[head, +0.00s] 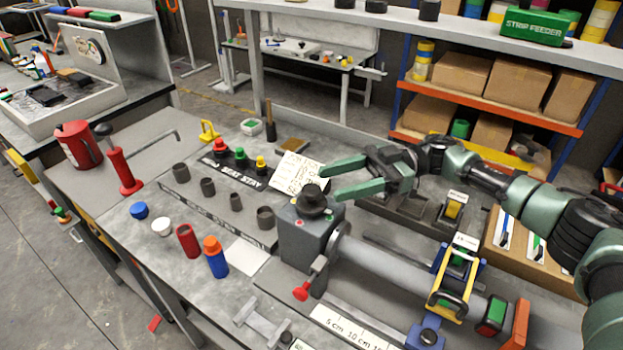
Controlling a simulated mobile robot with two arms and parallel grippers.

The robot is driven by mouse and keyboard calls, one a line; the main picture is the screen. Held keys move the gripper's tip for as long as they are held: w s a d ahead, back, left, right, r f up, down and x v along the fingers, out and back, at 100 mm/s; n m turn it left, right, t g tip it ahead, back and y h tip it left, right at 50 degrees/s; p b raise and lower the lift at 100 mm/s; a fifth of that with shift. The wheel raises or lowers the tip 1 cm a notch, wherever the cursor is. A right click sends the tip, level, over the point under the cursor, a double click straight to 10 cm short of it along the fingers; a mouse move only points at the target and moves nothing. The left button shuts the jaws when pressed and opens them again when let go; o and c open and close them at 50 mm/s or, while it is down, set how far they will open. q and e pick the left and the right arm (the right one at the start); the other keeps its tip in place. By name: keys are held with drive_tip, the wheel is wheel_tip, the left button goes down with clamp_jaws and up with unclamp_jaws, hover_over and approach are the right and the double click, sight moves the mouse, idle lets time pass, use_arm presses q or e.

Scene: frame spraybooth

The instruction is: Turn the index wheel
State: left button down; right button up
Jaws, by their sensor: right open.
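A grey block-like housing (307,238) stands on the workbench at the middle, with a dark round knob (312,200) on top. This knob looks like the index wheel, but I cannot read a label on it. My right gripper (331,182) comes in from the right. Its two green fingers are open and empty, pointing left. The fingertips are close to the knob, just above and beyond it in the picture; I cannot tell whether they touch it. My left gripper is not in view.
A long grey tube (385,271) runs right from the housing, with a yellow-framed clamp (449,288) on it. A red-knobbed lever (302,291) sticks out in front. Blue (216,258) and red (188,241) bottles and several dark sockets stand left. A card (294,172) lies behind.

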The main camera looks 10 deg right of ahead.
sight(311, 189)
drive_tip(key=a, duration=0.2)
drive_tip(key=s+a+p, duration=0.1)
drive_tip(key=a, duration=0.2)
drive_tip(key=shift+r+p, duration=0.1)
drive_tip(key=shift+p, duration=0.2)
drive_tip(key=shift+a, duration=0.4)
clamp_jaws()
drive_tip(key=shift+f, duration=0.25)
drive_tip(key=n+g+h+b, duration=0.1)
drive_tip(key=n+g+b, duration=0.1)
drive_tip(key=b, duration=0.1)
drive_tip(key=n+g+h+b, duration=0.1)
drive_tip(key=g+b, duration=0.2)
drive_tip(key=b, duration=0.1)
drive_tip(key=shift+f+n+g, duration=0.15)
drive_tip(key=shift+n+g, duration=0.15)
drive_tip(key=shift+n, duration=0.1)
drive_tip(key=shift+r+n+g+h+b, duration=0.3)
drive_tip(key=shift+n+g+h+b, duration=0.1)
drive_tip(key=shift+g, duration=0.1)
